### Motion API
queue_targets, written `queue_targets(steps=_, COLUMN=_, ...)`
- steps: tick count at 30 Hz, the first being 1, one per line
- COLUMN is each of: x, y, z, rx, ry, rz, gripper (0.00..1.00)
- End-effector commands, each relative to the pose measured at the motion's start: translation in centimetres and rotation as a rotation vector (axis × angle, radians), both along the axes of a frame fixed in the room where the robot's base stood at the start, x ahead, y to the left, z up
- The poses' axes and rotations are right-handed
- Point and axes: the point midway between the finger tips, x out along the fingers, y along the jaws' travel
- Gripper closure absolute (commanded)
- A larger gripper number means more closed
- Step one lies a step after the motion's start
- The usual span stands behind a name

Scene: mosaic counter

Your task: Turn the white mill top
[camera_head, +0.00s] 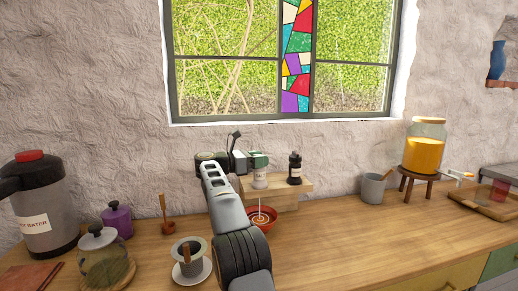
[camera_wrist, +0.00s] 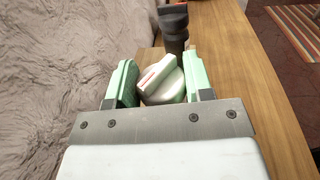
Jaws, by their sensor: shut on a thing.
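The white mill (camera_head: 260,179) stands upright on a small wooden riser against the wall in the head view. Its round white top (camera_wrist: 161,80), with a raised bar and a red stripe, sits between the fingers in the wrist view. My gripper (camera_wrist: 159,82) is shut on this top, one green finger pad at each side. In the head view my gripper (camera_head: 258,160) is at the mill's upper end, and my arm hides part of the area to its left. The raised bar lies slanted between the pads.
A dark mill (camera_head: 295,169) stands close to the right on the riser (camera_head: 290,189); it also shows in the wrist view (camera_wrist: 174,28). A red bowl (camera_head: 263,216) sits in front. A grey cup (camera_head: 374,188) is farther right. The counter's front right is clear.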

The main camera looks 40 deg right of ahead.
Motion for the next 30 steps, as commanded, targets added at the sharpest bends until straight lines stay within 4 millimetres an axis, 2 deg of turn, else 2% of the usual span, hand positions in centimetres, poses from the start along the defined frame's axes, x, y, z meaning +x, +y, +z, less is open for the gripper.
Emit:
queue_targets(steps=9, x=-0.01, y=-0.01, z=0.05, rx=0.000, ry=0.001, rz=-0.077, gripper=0.76)
queue_targets(steps=26, x=-0.03, y=0.00, z=-0.16, rx=0.002, ry=0.002, rz=-0.088, gripper=0.76)
queue_targets(steps=27, x=-0.03, y=0.00, z=-0.16, rx=0.002, ry=0.002, rz=-0.088, gripper=0.49)
queue_targets(steps=30, x=-0.03, y=0.00, z=-0.13, rx=0.002, ry=0.002, rz=-0.088, gripper=0.39)
